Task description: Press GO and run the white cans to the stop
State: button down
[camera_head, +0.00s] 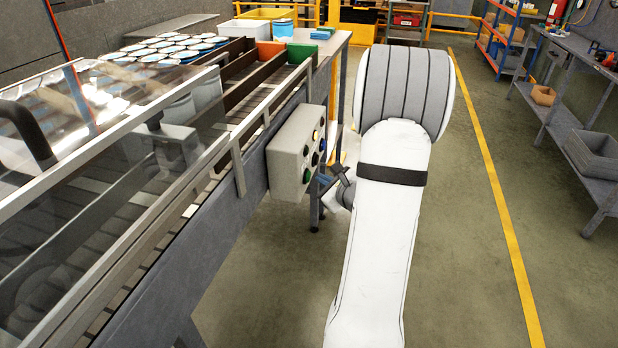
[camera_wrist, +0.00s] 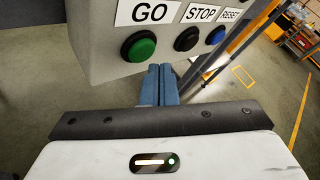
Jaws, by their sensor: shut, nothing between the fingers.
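The grey control box (camera_head: 290,165) is on the side of the conveyor and also fills the top of the wrist view (camera_wrist: 100,50). In the wrist view the green GO button (camera_wrist: 139,46) sits under its GO label, with the dark STOP button (camera_wrist: 187,39) and the blue RESET button (camera_wrist: 216,35) to its right. My gripper (camera_wrist: 158,72) is shut and empty, its blue-grey fingers together just below and between GO and STOP; contact cannot be told. In the head view my gripper (camera_head: 340,188) is partly hidden by my arm. Several white-topped cans (camera_head: 165,47) stand grouped at the far left.
The roller conveyor (camera_head: 250,130) runs along the left, with a clear guard (camera_head: 110,120) over its near part. A blue can (camera_head: 283,30) and a green-and-orange-ended pair of lanes (camera_head: 285,52) are at its far end. A workbench (camera_head: 570,120) is at right; the floor between is clear.

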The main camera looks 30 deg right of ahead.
jog(key=shift+w+a+b, duration=0.3)
jog(key=shift+w+b, duration=0.05)
jog(key=shift+b, duration=0.15)
